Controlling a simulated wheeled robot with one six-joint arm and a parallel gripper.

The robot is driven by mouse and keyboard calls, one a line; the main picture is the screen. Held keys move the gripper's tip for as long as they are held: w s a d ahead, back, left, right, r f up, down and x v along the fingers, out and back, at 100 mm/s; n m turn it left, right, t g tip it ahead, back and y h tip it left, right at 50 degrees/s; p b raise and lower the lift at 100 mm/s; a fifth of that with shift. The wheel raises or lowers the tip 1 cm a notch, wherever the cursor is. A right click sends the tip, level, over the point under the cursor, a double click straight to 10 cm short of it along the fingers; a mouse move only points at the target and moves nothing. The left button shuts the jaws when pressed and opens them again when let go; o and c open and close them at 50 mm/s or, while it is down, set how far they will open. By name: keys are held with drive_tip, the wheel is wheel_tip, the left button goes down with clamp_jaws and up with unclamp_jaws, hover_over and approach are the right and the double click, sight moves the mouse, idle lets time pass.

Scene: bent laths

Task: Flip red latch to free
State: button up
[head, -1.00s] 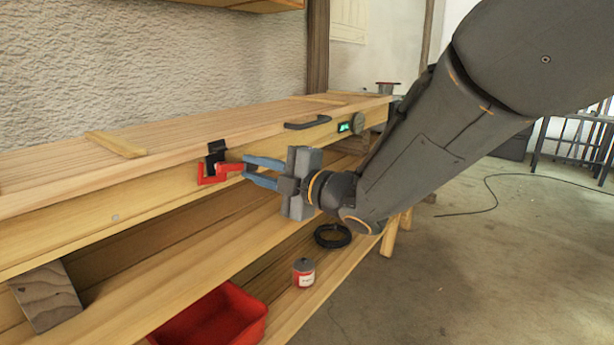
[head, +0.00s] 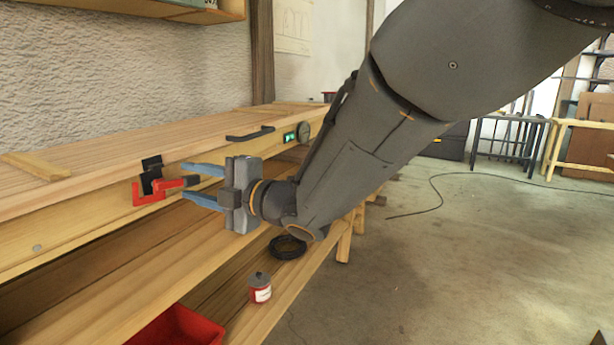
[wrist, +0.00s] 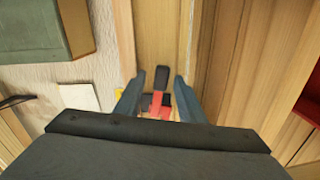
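The red latch (head: 150,193) is on the front edge of the wooden bench lid, below a black catch plate (head: 152,163). I cannot tell whether a finger touches the lever. The gripper body hides part of the latch in the wrist view.
A black handle (head: 250,134) and a green-lit display (head: 290,137) are on the bench to the right. A red bin (head: 178,328), a small jar (head: 260,288) and a black coil (head: 288,247) lie on the lower shelf. The floor at right is mostly clear.

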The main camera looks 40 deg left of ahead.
drive_tip(key=shift+d, duration=0.1)
drive_tip(key=v, duration=0.7)
drive_tip(key=shift+d, duration=0.35)
drive_tip(key=shift+w, duration=0.15)
